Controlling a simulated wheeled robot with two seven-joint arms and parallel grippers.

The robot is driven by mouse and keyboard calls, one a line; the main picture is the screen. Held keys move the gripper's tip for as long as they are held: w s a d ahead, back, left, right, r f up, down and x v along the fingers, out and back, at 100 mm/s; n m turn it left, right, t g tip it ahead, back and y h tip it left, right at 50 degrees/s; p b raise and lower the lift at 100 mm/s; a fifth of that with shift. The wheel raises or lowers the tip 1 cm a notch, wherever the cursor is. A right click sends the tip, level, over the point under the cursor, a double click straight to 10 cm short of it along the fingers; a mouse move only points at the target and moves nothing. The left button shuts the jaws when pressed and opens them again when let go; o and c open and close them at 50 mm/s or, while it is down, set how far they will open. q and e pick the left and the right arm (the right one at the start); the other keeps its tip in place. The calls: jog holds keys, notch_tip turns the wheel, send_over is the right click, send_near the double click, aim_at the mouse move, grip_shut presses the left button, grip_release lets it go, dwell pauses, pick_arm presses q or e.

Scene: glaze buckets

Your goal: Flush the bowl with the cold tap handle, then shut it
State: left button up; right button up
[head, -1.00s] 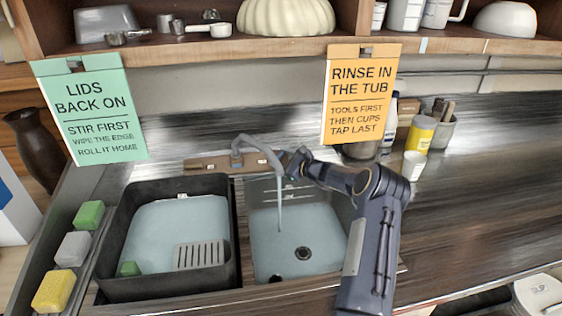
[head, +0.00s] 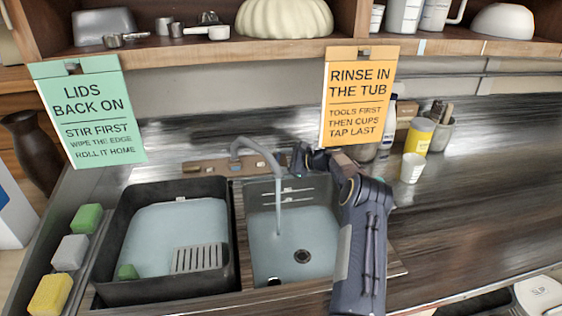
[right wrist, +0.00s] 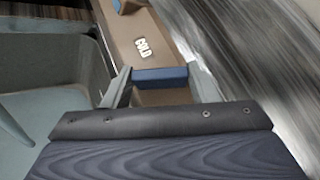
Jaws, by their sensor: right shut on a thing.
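The steel tap (head: 262,150) arches over the right-hand sink bowl (head: 264,254), and a stream of water (head: 278,208) falls from it into the bowl. A dark drain hole (head: 302,256) shows in the bowl's floor. My right gripper (head: 302,160) is behind the bowl, right of the spout. In the right wrist view my right gripper (right wrist: 160,85) is shut on a blue bar, the cold tap handle (right wrist: 160,76). It lies across between the fingers, beside a "COLD" label (right wrist: 143,46) on the brown tap base. My left gripper is not in view.
A dark tub (head: 226,215) of water with a grey slotted rack (head: 197,257) is left of the bowl. Sponges (head: 72,248) line the left edge. A white cup (head: 412,167) and yellow can (head: 418,135) stand at right. The right counter is largely clear.

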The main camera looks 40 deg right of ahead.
jog(key=o, duration=1)
jog(key=shift+m+t, duration=0.3)
